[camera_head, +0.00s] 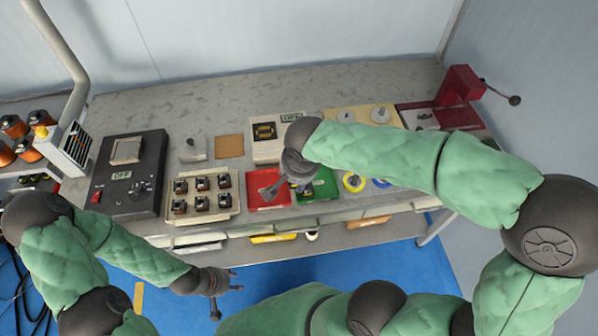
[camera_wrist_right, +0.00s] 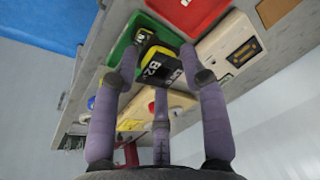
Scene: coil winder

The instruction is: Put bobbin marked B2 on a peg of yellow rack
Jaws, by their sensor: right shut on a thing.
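The bobbin marked B2 (camera_wrist_right: 160,68), dark with a yellow band and a black label, is gripped between the fingers of my right gripper (camera_wrist_right: 158,66). In the head view my right gripper (camera_head: 285,188) is over the red and green trays, and its hand largely hides the bobbin. A pale yellow board (camera_head: 362,107) with two white round pieces stands at the back right of the bench; I cannot tell whether this is the yellow rack. My left gripper (camera_head: 236,280) is open and empty in front of the bench.
The green tray (camera_wrist_right: 121,50) holds another bobbin (camera_wrist_right: 144,35). The red tray (camera_head: 266,190) lies left of it. A cream tray (camera_head: 225,212) holds several bobbins. A black control box (camera_head: 120,200) stands left; a red hand-cranked machine (camera_head: 459,86) stands at the right. A yellow ring (camera_head: 353,182) lies near the front edge.

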